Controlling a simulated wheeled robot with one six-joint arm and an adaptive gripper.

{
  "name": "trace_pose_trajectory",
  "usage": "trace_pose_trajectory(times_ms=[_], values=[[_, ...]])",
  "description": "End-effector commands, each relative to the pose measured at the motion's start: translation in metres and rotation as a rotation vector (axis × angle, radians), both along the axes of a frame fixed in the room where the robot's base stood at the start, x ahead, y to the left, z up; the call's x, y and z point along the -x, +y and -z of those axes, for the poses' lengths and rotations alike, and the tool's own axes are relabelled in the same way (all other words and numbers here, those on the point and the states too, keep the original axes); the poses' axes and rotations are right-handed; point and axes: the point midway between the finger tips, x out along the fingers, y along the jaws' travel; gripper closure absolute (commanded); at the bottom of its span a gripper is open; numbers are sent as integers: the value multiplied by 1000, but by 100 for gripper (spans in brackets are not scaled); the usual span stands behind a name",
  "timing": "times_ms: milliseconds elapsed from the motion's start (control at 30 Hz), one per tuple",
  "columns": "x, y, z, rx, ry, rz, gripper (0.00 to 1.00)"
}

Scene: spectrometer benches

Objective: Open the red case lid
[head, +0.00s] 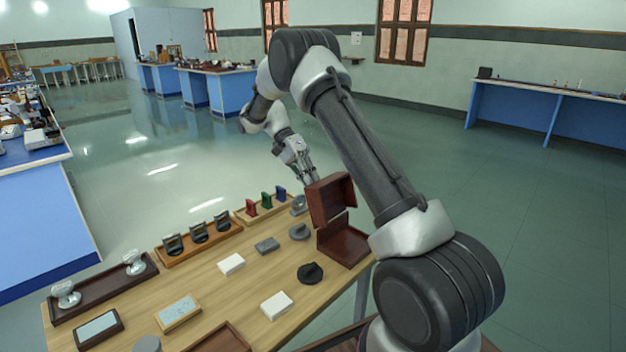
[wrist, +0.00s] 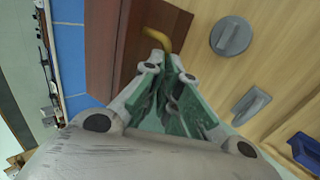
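The red-brown case stands at the far right corner of the wooden table in the head view. Its base (head: 345,246) sits on the table and its lid (head: 331,199) is raised, standing roughly upright above the base. My gripper (head: 311,178) is behind the lid in the head view, its fingertips partly hidden. In the wrist view, my gripper (wrist: 168,66) has its green-padded fingers close together at a curved brass handle (wrist: 160,38). The handle's end runs in at the fingertips. The red-brown lid (wrist: 130,60) fills the area beside the fingers.
A grey round piece (head: 299,231), a black knob (head: 310,272), a white block (head: 277,305) and a grey block (head: 267,245) lie near the case. A wooden rack (head: 265,212) with coloured pieces stands left of it.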

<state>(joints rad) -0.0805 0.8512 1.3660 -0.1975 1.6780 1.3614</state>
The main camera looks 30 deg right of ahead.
Motion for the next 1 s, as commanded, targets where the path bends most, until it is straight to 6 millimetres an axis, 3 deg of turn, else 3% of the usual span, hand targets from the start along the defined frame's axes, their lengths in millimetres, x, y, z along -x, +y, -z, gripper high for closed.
trace_pose_trajectory(times_ms=[33,633,800,1000], values=[[6,1,19,-2,37,12,100],[3,2,22,14,77,14,100],[3,1,22,15,78,14,70],[2,2,20,15,73,10,70]])
